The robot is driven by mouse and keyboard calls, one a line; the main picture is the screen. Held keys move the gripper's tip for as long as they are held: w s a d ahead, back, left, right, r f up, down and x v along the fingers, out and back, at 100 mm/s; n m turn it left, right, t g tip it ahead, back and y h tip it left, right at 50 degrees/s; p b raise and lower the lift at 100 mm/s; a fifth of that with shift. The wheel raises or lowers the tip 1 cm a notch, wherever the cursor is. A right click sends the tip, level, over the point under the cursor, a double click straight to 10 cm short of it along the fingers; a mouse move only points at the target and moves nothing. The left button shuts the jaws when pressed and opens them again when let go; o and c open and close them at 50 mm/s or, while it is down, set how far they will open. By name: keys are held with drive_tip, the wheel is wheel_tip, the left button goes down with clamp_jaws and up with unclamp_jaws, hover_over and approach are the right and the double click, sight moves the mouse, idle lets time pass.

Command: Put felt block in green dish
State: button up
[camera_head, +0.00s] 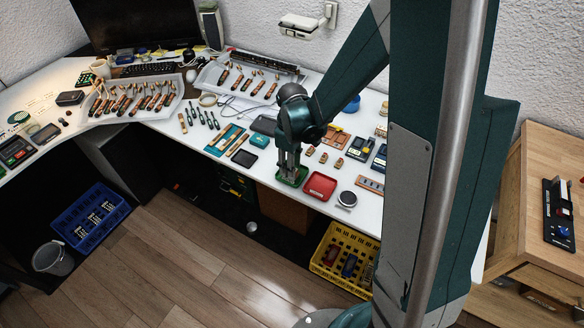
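The green dish (301,179) sits on the white desk near its front edge. My gripper (289,171) points straight down over this dish, with its fingertips at or inside the rim. The fingers cover much of the dish's inside. I cannot make out a felt block; anything between the fingertips or on the dish floor is too small or hidden to tell. Whether the fingers are open or shut on something is not clear at this size.
A red dish (320,186) stands just right of the green one, with a round silver-rimmed item (347,199) beyond it. Several small brown pieces (323,157) lie behind. A dark tablet (244,158) lies to the left. A yellow crate (336,262) stands on the floor below.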

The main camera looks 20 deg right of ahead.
wheel_tip(320, 180, up, 10)
drive_tip(key=p, duration=0.2)
idle(0.3)
drive_tip(key=shift+r, duration=0.2)
idle(0.4)
drive_tip(key=s+d+r+m+t, duration=0.2)
drive_tip(key=s+r+m+t, duration=0.1)
drive_tip(key=s+r, duration=0.6)
drive_tip(key=s+d+r+m+t, duration=0.1)
drive_tip(key=s+r+m+t, duration=0.3)
drive_tip(key=s+r, duration=0.5)
drive_tip(key=shift+s+d+r+m, duration=0.35)
drive_tip(key=shift+s+d+m, duration=0.05)
drive_tip(key=shift+s+m, duration=0.65)
drive_tip(key=shift+o, duration=0.2)
